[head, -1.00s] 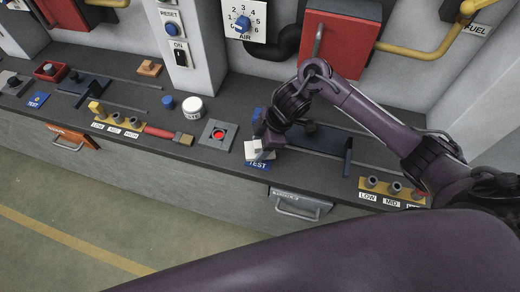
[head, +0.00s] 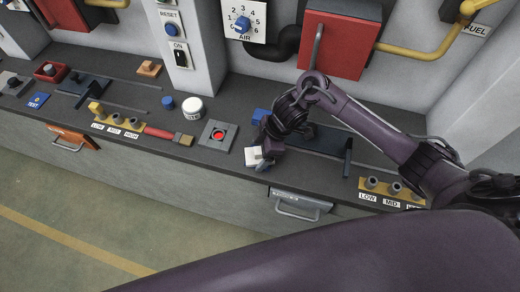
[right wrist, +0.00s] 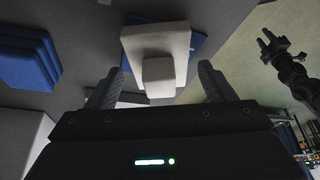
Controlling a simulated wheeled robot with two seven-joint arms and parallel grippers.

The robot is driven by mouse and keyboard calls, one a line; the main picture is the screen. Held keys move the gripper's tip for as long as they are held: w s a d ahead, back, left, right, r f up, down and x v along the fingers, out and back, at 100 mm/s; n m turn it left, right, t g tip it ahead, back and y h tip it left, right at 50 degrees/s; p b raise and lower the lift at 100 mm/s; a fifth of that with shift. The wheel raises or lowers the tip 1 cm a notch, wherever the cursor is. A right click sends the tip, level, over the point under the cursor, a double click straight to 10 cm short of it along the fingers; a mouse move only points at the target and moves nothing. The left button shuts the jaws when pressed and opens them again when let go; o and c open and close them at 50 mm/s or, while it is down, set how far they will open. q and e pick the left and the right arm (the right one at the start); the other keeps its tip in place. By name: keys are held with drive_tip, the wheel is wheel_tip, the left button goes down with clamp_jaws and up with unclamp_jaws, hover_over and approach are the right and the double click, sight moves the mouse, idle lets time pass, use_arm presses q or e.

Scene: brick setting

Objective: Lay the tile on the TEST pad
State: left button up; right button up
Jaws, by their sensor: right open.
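The pale tile (right wrist: 157,37) with a block-shaped grip on top lies over the blue TEST pad (right wrist: 199,42) in the right wrist view, turned a little against it. Blue shows along its right side. In the head view the tile (head: 252,156) is a small white shape at the bench's front edge, and the pad's label is hidden. My right gripper (right wrist: 157,86) is open, its fingers apart on either side and short of the grip, holding nothing. In the head view it (head: 266,157) is beside the tile. A dark arm end, apparently my left gripper (right wrist: 272,45), is small at the right.
A red-button box (head: 217,135) stands left of the tile and a blue block (head: 261,115) behind it. A dark slider plate with a lever (head: 348,157) is to the right. A drawer handle (head: 297,210) juts out below the bench edge.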

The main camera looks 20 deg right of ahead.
drive_tip(key=v, duration=1.2)
drive_tip(key=shift+r+p, duration=0.2)
drive_tip(key=shift+p, duration=0.1)
